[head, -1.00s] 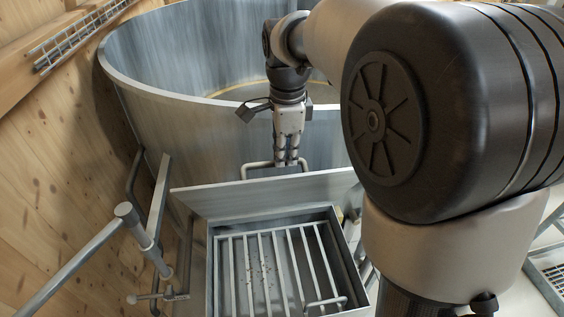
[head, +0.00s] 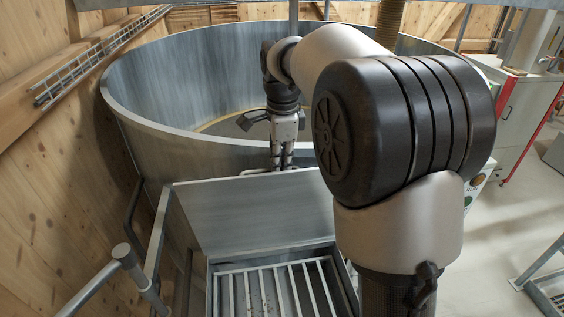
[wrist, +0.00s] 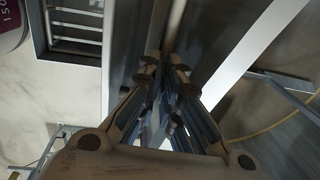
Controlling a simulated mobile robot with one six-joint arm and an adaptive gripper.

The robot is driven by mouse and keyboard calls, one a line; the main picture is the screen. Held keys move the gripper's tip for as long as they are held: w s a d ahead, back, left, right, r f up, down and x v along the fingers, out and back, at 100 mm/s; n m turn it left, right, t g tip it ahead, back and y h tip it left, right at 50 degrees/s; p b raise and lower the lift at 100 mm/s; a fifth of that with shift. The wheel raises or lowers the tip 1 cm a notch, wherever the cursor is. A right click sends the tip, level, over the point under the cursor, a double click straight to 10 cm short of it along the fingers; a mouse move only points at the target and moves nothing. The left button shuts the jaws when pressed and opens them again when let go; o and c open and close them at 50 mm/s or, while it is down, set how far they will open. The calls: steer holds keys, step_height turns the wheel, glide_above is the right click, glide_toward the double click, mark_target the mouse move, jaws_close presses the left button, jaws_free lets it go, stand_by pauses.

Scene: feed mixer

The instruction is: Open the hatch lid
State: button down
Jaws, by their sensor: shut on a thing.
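The hatch lid (head: 255,215) is a flat grey metal plate standing steeply open at the back of its hatch, beside the big round tank. Its bar handle (head: 254,172) shows at the lid's upper edge. My gripper (head: 281,166) points down at this handle and is shut on it; the lid's top edge hides the fingertips in the head view. In the wrist view my gripper (wrist: 163,68) has its fingers close together, and the handle between them is hard to make out. The open hatch (head: 212,290) has a bar grate (head: 265,292) inside.
The tank rim (head: 150,125) curves close behind my gripper. A grey rail (head: 125,255) stands left of the hatch, near the wooden wall (head: 50,190). A white and red cabinet (head: 503,115) stands at the right. The floor (head: 500,225) is bare on the right.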

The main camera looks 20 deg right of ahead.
mark_target(281, 169)
steer(key=c, duration=1.9)
jaws_free()
steer(key=f, duration=0.1)
steer(key=s+f, duration=0.1)
steer(key=shift+f+g, duration=0.35)
steer(key=shift+g, duration=0.05)
steer(key=shift+c, duration=0.2)
steer(key=o, duration=0.3)
steer(key=shift+w+f, duration=0.2)
steer(key=shift+w, duration=0.35)
steer(key=shift+o, duration=0.2)
steer(key=shift+s+r, duration=0.15)
steer(key=shift+r, duration=0.05)
step_height(281, 169, up, 12)
steer(key=shift+s, duration=0.25)
